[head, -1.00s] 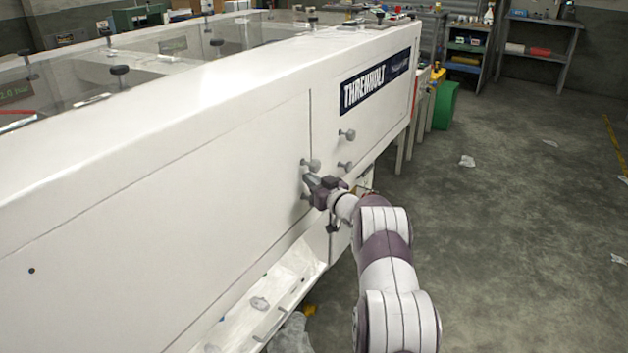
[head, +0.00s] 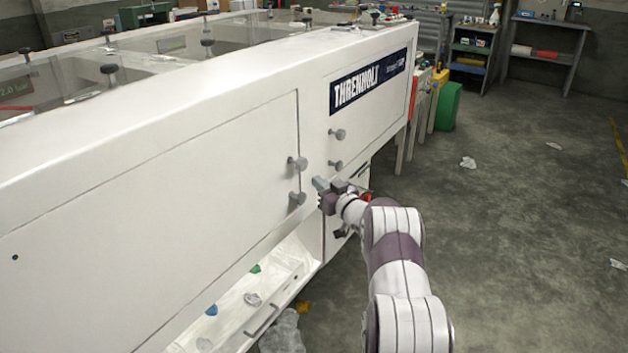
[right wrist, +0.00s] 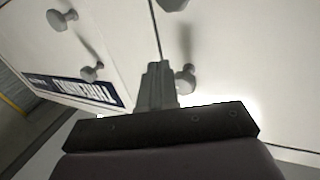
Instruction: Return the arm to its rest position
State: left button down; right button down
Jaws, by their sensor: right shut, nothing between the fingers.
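My right arm reaches in from the lower right of the head view. Its gripper (head: 320,184) is shut and empty, in front of the white machine's side (head: 230,130), just right of the lower left knob (head: 297,198). A small gap shows between the fingertips and that knob. In the right wrist view the shut fingers (right wrist: 157,82) point at the panel, with a grey knob (right wrist: 186,78) close to their right. My left gripper is not in view.
Two more knobs (head: 337,134) sit right of the door seam. A chute (head: 240,300) with scraps lies below the machine. A green bin (head: 449,106) stands beyond it. The concrete floor (head: 530,230) to the right is mostly open, with a few scraps.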

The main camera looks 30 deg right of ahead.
jog(key=s+d, duration=0.2)
jog(key=s, duration=0.4)
jog(key=shift+s+d+f, duration=0.2)
jog(key=shift+d+f, duration=0.05)
jog(key=shift+d, duration=0.15)
